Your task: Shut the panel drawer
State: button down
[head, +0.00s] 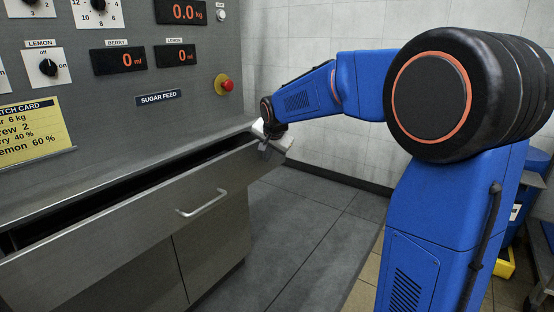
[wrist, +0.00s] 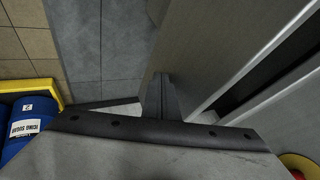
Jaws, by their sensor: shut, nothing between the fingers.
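The panel drawer (head: 120,222) is a wide grey metal drawer under the control panel. It stands partly open, with a dark gap behind its front. Its bar handle (head: 203,203) is right of the middle of the front. My gripper (head: 266,142) is at the drawer's right end, mostly hidden by my wrist. In the wrist view my gripper (wrist: 160,82) is shut and empty, beside the drawer front (wrist: 212,45). I cannot tell whether the fingers touch it. The dark opening (wrist: 262,82) shows to the right of the front.
The control panel (head: 150,70) rises behind the drawer, with dials, displays and a red emergency button (head: 223,85). Cabinet doors (head: 212,235) are below. The grey floor (head: 310,235) in front is clear. Blue drums (wrist: 28,122) stand by a yellow edge (wrist: 50,92).

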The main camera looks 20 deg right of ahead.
jog(key=w+a, duration=0.1)
jog(key=w, duration=0.1)
jog(key=w+a, duration=0.4)
jog(key=w, duration=0.1)
jog(key=shift+w, duration=0.1)
jog(key=shift+d, duration=0.15)
